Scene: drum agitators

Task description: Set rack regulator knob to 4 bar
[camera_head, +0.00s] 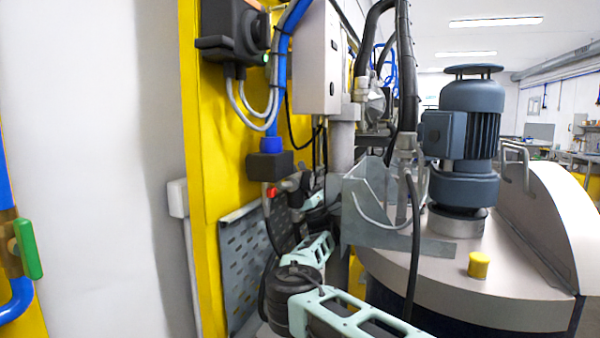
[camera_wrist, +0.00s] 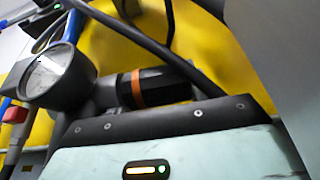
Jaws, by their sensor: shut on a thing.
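The regulator knob (camera_wrist: 150,88) is black with an orange band and lies sideways in the wrist view, just right of a round white-faced pressure gauge (camera_wrist: 52,72). The gauge's scale and needle are too small and blurred to read. My gripper shows in the wrist view as a mint and black body (camera_wrist: 165,130) right against the knob, and it is shut on the knob. Its fingertips are mostly hidden there.
Dark hoses run close around the regulator. The yellow rack panel (camera_head: 205,140) stands left; a grey bracket (camera_head: 370,200) and the drum with its motor (camera_head: 465,130) stand right.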

